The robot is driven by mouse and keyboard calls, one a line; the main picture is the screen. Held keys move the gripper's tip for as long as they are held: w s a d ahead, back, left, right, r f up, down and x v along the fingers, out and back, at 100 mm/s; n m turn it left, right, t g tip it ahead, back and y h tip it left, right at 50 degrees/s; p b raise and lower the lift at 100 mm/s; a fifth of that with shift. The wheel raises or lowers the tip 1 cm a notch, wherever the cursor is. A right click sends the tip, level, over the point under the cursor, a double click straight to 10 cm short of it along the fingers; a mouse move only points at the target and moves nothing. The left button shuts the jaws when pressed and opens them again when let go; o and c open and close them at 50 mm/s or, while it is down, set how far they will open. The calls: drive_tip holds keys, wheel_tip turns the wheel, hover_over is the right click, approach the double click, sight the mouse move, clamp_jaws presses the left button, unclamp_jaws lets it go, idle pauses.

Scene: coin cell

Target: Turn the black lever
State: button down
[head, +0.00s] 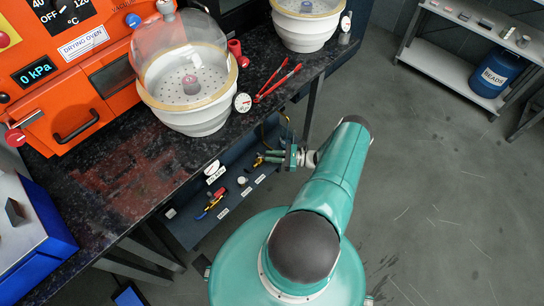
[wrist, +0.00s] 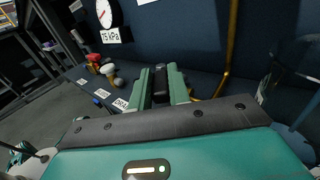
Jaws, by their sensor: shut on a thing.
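The black lever (wrist: 160,74) shows in the wrist view as a dark piece between the two green fingers of my gripper (wrist: 162,88). My gripper is shut on it, and the fingers hide its sides. In the head view my gripper (head: 284,157) reaches under the edge of the dark bench, beside a brass fitting (head: 258,160) on the lower blue panel. I cannot make out the lever itself in the head view.
Red, yellow and blue valve handles (head: 213,203) sit along the labelled lower panel. The bench (head: 120,180) overhangs.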

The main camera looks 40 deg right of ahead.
drive_tip(key=c, duration=1.3)
unclamp_jaws()
drive_tip(key=shift+s, duration=0.1)
